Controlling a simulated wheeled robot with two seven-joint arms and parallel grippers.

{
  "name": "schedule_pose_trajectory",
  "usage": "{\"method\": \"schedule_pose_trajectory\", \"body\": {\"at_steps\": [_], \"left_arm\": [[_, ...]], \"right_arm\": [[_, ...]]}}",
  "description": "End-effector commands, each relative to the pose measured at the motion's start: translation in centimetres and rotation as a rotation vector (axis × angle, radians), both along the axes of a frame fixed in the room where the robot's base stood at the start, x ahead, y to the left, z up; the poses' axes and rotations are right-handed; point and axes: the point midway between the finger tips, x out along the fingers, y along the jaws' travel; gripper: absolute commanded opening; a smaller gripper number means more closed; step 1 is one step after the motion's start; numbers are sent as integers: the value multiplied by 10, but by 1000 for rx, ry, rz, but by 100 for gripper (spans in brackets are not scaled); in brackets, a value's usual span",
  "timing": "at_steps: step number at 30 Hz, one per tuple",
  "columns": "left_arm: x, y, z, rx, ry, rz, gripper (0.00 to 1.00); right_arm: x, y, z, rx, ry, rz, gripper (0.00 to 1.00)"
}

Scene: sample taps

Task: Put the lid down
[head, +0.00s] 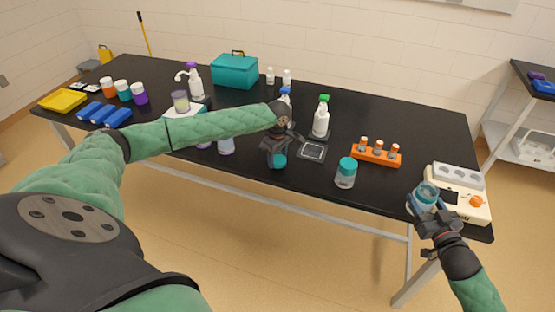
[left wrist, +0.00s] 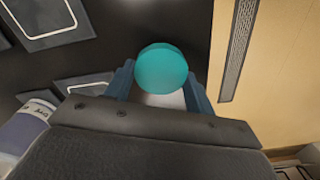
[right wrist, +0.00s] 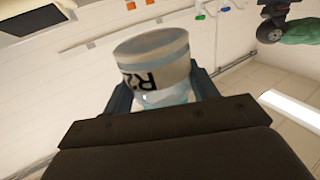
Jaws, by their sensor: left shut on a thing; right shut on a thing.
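My left gripper (head: 278,158) is shut on a teal lid (head: 279,161), held at the table's front edge. The lid's round top faces the camera in the left wrist view (left wrist: 161,66). My right gripper (head: 424,209) is shut on a clear jar (head: 427,194) with bluish contents, in front of the white instrument. In the right wrist view the jar (right wrist: 155,65) carries a dark-lettered label, seen upside down. I cannot tell whether the jar touches anything below. Another jar with a teal lid (head: 346,172) stands on the table between my grippers.
The black table (head: 400,118) holds an orange rack (head: 375,153) with small vials, a white instrument (head: 458,190) at the right end, and spray bottles. Square dark pads (head: 312,151) lie near my left gripper. A teal box (head: 235,70) stands at the back.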

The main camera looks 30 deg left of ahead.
Motion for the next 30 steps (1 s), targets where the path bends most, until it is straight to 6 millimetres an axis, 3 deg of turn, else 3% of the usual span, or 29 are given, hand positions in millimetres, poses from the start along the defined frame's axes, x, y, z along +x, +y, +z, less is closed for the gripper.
{"method": "schedule_pose_trajectory", "body": {"at_steps": [1,6,16,17,20,30], "left_arm": [[-1,0,-3,0,3,0,27],[-1,0,-21,0,1,0,27],[-1,0,-24,0,1,0,27],[0,0,-24,0,0,0,58],[0,0,-24,0,0,0,76],[0,0,-23,0,0,0,76]], "right_arm": [[0,0,9,1,-1,0,0],[0,0,15,0,0,0,0],[0,0,15,1,-1,0,0],[0,0,14,0,0,0,0],[0,0,14,1,-1,0,0],[0,0,13,0,0,0,0]]}}
